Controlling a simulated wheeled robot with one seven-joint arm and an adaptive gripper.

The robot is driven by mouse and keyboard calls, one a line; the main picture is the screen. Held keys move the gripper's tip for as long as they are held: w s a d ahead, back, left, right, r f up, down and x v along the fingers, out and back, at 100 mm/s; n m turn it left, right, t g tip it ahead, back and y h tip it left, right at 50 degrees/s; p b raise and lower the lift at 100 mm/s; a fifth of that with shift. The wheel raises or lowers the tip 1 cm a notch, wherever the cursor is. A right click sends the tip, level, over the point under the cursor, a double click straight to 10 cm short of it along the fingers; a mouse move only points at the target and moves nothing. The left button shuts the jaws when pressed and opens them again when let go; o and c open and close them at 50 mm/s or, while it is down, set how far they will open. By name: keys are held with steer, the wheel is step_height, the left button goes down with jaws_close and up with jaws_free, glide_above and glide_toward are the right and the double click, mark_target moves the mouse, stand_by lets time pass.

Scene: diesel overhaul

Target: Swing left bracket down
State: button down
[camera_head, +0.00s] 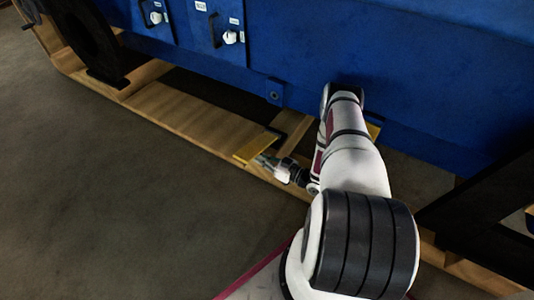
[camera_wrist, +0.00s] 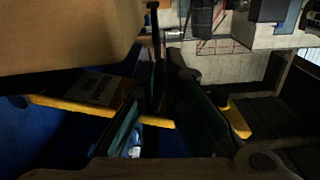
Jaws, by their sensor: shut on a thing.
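The left bracket, a flat yellow bar (camera_head: 257,147), shows in the head view at the end of a wooden plank, beside the blue engine housing. My gripper (camera_head: 267,161) is at its near end, low by the plank edge. In the wrist view a yellow bar (camera_wrist: 70,105) runs across behind the fingers, and my gripper (camera_wrist: 168,60) is shut on the bracket. The exact contact at the fingertips is dark and partly hidden. A second yellow piece (camera_head: 374,130) shows to the right, behind my arm.
The blue housing (camera_head: 420,70) with handled panels fills the back. A wooden skid (camera_head: 180,112) runs along its foot, and a dark frame (camera_head: 490,205) stands at right. A wooden block (camera_wrist: 65,35) is close to the wrist camera. The floor at left is clear.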

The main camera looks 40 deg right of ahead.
steer(key=shift+a+r, duration=0.1)
steer(key=shift+r, duration=0.3)
steer(key=c, duration=1.7)
jaws_free()
steer(key=shift+s, duration=0.1)
steer(key=v, duration=1.2)
